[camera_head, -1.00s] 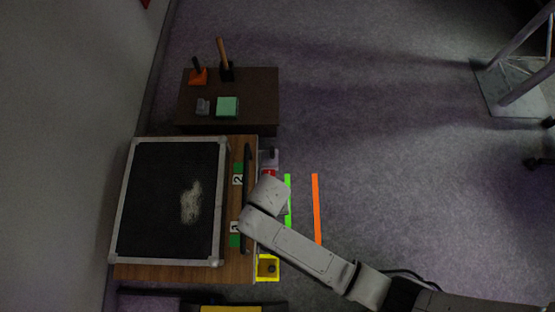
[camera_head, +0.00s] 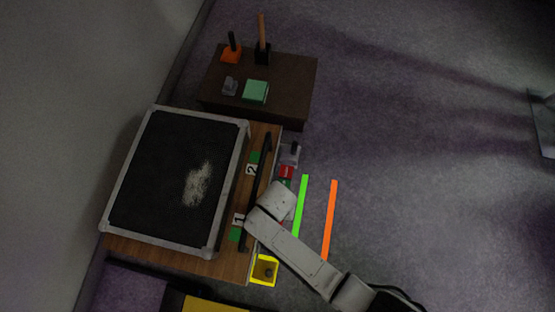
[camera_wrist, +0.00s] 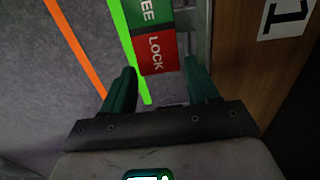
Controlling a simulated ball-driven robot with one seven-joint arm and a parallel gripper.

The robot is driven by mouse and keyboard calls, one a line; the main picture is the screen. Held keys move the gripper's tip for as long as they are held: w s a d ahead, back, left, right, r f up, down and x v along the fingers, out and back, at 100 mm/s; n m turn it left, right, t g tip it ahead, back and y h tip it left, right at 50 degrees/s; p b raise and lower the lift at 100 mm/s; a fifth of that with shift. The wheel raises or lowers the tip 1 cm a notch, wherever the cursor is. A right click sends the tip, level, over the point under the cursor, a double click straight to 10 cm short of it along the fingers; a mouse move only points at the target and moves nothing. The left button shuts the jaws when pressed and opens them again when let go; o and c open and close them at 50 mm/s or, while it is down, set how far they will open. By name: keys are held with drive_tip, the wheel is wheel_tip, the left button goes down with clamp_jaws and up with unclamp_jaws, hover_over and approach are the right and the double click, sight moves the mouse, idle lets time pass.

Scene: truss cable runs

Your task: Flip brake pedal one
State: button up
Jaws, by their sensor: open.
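In the wrist view, a brake pedal (camera_wrist: 156,45) shows a green part with the letters "EE" and a red part marked LOCK. A label with the number 1 (camera_wrist: 287,15) is on the wooden side to its right. My gripper (camera_wrist: 160,88) is open; its two dark green fingers are on either side just below the red end, with nothing between the tips. In the head view, my arm covers the gripper and most of the area beside label 1 (camera_head: 238,219). Another red-topped pedal (camera_head: 286,171) shows near label 2 (camera_head: 252,169).
A black case with a metal frame (camera_head: 155,180) lies on the wooden bench (camera_head: 175,257). A yellow bin (camera_head: 264,269) is at its front corner. Green (camera_head: 301,205) and orange (camera_head: 329,220) floor strips run alongside. A dark table (camera_head: 290,85) with tools stands behind.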

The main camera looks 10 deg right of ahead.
drive_tip(key=shift+f, duration=0.35)
drive_tip(key=c, duration=0.8)
drive_tip(key=g, duration=0.1)
drive_tip(key=f+g+y, duration=0.1)
drive_tip(key=g, duration=0.1)
drive_tip(key=f+g, duration=0.1)
drive_tip(key=shift+w+d+y+b, duration=0.15)
drive_tip(key=shift+w+y+b, duration=0.15)
drive_tip(key=shift+w+b, duration=0.1)
